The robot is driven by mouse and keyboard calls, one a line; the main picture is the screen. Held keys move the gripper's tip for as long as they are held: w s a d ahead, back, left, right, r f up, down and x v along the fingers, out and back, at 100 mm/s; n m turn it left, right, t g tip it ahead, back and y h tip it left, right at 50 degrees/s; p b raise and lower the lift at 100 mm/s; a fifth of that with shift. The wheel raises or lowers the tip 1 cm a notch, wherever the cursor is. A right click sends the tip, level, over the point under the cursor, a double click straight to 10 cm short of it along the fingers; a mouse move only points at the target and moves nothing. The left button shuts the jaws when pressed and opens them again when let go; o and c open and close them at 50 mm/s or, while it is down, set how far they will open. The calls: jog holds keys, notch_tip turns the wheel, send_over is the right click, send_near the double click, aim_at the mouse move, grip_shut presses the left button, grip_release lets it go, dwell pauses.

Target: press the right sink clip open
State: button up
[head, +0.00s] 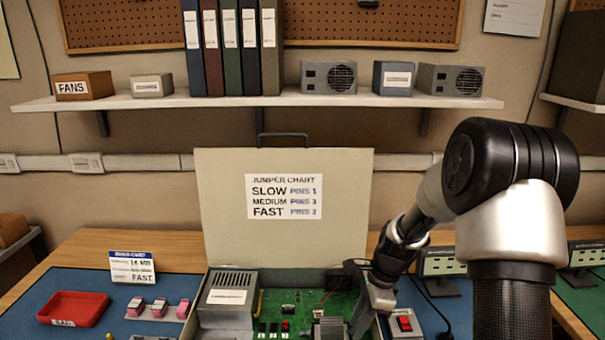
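An open computer case holds a green circuit board (343,300). A grey finned heat sink (328,329) stands on the board at the bottom edge of the head view, partly cut off. I cannot make out its right clip; my gripper and the frame edge leave that side mostly hidden. My gripper (368,318) points down at the right side of the case, just right of the heat sink. Its fingers are seen from the side, so their opening is unclear. I cannot tell whether it touches anything.
The raised lid (222,228) with a jumper chart stands behind the board. A power supply box (228,295) fills the case's left side. A red-switch box (404,322) sits right of my gripper. A red tray (73,309) and pink-topped parts (159,307) lie left.

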jog(key=c, duration=0.5)
jog(key=shift+o, duration=0.3)
jog(key=shift+d+f, duration=0.6)
jog(key=shift+d, duration=0.3)
dwell(1.0)
jog(key=o, duration=0.4)
jog(key=shift+a, duration=0.1)
jog(key=shift+r, duration=0.15)
